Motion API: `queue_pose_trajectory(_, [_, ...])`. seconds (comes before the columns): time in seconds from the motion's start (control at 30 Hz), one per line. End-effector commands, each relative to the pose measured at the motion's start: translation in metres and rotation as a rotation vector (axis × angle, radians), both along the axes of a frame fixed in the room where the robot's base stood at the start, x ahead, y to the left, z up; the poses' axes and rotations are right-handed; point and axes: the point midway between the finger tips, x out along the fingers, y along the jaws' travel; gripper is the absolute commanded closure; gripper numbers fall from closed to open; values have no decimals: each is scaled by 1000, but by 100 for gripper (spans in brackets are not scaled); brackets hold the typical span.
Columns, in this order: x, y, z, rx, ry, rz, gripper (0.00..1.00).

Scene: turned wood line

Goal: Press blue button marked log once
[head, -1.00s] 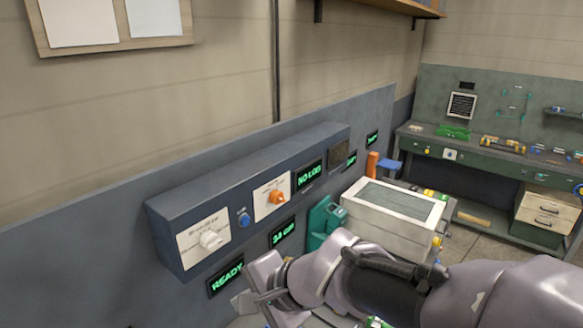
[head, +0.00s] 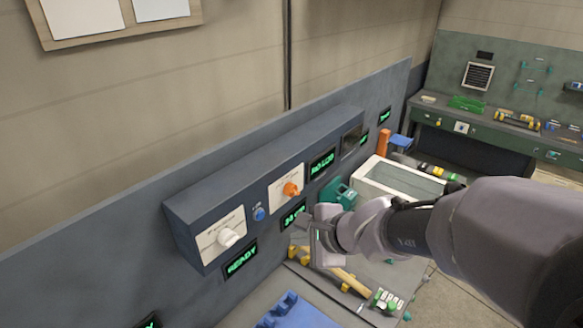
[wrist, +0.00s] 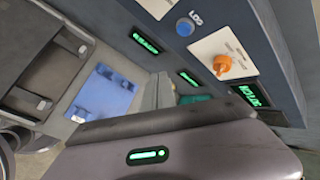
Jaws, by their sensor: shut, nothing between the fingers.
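The blue button (head: 259,213) is small and round, on the sloped front of the dark blue-grey wall console, between the white knob plate and the orange knob plate. In the wrist view the blue button (wrist: 185,26) shows near the top, with LOG lettered beside it. My gripper (head: 305,235) is shut and empty, to the right of and a little below the button in the head view, apart from it. Its fingertips are small and hard to make out. The display reading NO LOG (head: 322,162) is lit green, right of the orange knob.
The white knob (head: 228,237) and orange knob (head: 291,189) stick out on either side of the button. A READY display (head: 240,258) glows below the console. A blue tray (head: 290,312) lies on the bench below. A pale box (head: 398,183) stands farther right.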

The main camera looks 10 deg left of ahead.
Motion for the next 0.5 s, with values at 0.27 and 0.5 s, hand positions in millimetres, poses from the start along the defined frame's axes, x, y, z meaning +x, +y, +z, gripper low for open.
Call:
queue_pose_trajectory(0.27, [21,36,3,-1,-1,3,100])
queue_pose_trajectory(0.5, [34,58,1,0,-1,2,100])
